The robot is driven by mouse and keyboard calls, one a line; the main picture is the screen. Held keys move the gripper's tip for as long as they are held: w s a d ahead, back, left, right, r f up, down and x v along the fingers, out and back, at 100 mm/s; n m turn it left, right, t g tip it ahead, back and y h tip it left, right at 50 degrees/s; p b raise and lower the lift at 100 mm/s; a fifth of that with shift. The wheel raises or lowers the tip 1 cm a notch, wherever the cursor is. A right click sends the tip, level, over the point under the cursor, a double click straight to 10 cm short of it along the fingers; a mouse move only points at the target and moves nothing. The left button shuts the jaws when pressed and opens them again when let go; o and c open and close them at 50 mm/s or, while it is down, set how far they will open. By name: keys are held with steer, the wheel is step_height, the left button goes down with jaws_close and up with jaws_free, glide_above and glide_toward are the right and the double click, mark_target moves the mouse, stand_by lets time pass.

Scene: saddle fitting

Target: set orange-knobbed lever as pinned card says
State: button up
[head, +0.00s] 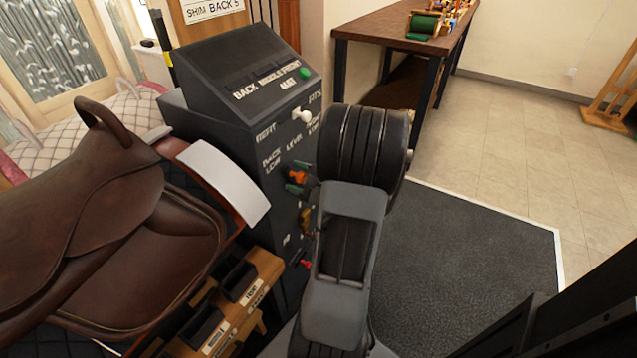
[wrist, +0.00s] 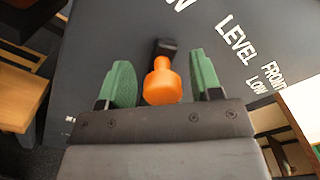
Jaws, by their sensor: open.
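The orange-knobbed lever sits on the side face of a dark grey console. Its orange knob (wrist: 162,84) is on a short black stem (wrist: 165,47) in the wrist view. My gripper (wrist: 161,66) is open, with one green finger on each side of the knob and a visible gap at both sides. In the head view my gripper (head: 297,178) is at the console face, and the knob is hard to separate from the fingers. The labels LEVEL (wrist: 236,38) and FRONT LOW (wrist: 268,76) show right of the lever; BACK LOW (head: 271,160) shows in the head view.
A white card (head: 212,8) at the top reads SHIM BACK 5, partly cropped. The console (head: 240,75) also has a white knob (head: 302,115) and a green button (head: 304,72). A brown saddle (head: 110,220) stands left, with a wooden rack (head: 265,265) below.

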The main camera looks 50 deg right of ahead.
steer(key=s+d, duration=0.2)
steer(key=s, duration=1)
steer(key=shift+s+d+p, duration=0.15)
steer(key=shift+s+p, duration=0.1)
steer(key=shift+p, duration=0.2)
